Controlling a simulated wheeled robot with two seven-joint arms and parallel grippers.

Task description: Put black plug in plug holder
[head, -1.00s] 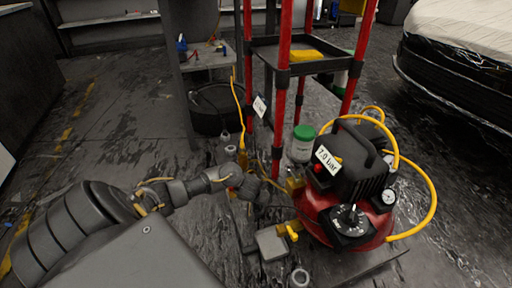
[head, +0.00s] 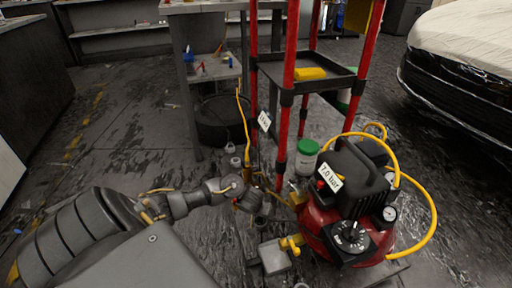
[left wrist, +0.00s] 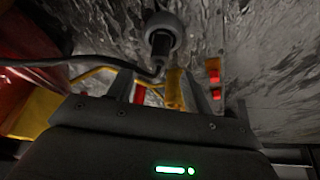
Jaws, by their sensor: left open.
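My left gripper (head: 256,199) is low over the floor, left of the red compressor, in the head view. In the left wrist view its two fingers (left wrist: 160,92) are apart, with nothing held between them. Just beyond the fingertips is a black plug (left wrist: 160,43) inside a grey ring-shaped holder (left wrist: 166,22). The plug seems to sit in the ring, but I cannot tell how deep. A black cable (left wrist: 75,62) runs from the left toward the plug. In the head view the plug is too small and covered to make out. My right gripper is out of view.
The red and black compressor (head: 318,218) with a yellow hose stands close on the right. A red-posted rack (head: 283,140) and a green-lidded tub (head: 307,148) stand behind. A grey pedal-like block (head: 273,257) lies in front. Open floor is at left.

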